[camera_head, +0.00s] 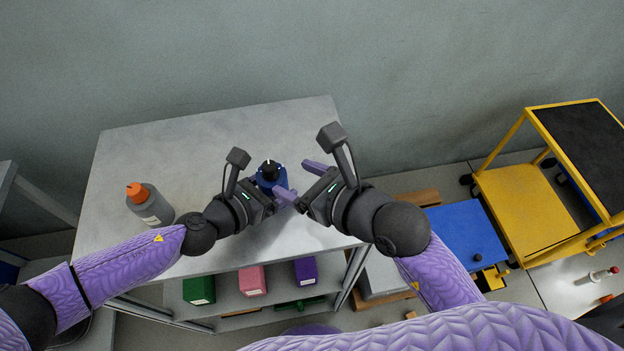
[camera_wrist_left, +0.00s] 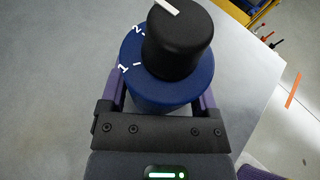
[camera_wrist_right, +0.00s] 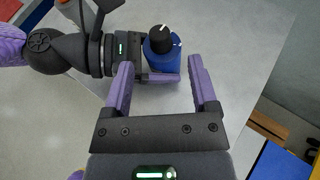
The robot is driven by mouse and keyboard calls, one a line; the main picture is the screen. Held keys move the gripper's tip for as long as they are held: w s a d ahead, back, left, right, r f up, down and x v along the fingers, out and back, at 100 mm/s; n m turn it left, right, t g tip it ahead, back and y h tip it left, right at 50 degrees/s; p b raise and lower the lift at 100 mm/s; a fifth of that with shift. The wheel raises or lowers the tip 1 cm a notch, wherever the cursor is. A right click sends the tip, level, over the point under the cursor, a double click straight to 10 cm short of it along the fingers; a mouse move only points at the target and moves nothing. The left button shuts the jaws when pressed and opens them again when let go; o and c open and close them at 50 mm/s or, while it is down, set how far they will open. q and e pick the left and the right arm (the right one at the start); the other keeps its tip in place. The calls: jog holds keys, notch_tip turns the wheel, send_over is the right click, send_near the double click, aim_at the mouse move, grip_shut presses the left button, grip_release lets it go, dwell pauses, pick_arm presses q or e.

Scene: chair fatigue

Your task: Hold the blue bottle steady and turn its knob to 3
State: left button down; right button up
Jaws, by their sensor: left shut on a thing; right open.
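The blue bottle (camera_head: 266,186) stands upright on the grey table, with a black knob (camera_head: 269,168) on top. In the left wrist view the knob (camera_wrist_left: 180,48) has a white pointer line directed past the printed 2; 1 and 2 are readable on the blue collar (camera_wrist_left: 165,88), and the number at the pointer is hidden. My left gripper (camera_head: 270,190) is shut around the bottle's body from the left. My right gripper (camera_head: 293,178) is open and empty, just right of the bottle. In the right wrist view the bottle (camera_wrist_right: 163,63) appears beyond and between its spread fingertips, apart from them.
A grey bottle with an orange cap (camera_head: 150,205) stands on the table (camera_head: 150,150) at left. Green, pink and purple boxes (camera_head: 252,281) sit on the shelf below. A yellow cart (camera_head: 530,205) stands at right. The table's back is clear.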

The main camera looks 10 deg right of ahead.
jog(key=v, duration=0.4)
jog(key=shift+s+d+r, duration=0.15)
jog(key=shift+s, duration=0.15)
jog(key=shift+w, duration=0.1)
jog(key=r+n+g, duration=0.2)
jog(key=n+g, duration=0.7)
send_over(270, 165)
jog(key=s+d, duration=0.1)
jog(key=shift+d+f+h, duration=0.2)
jog(key=shift+h, duration=0.2)
jog(key=w+d+r+n+g+h, duration=0.2)
jog(key=d+r+n+h, duration=0.1)
jog(key=r, duration=0.2)
jog(key=x, duration=1.1)
jog(key=shift+s+a, duration=0.1)
jog(key=shift+s, duration=0.3)
grip_shut()
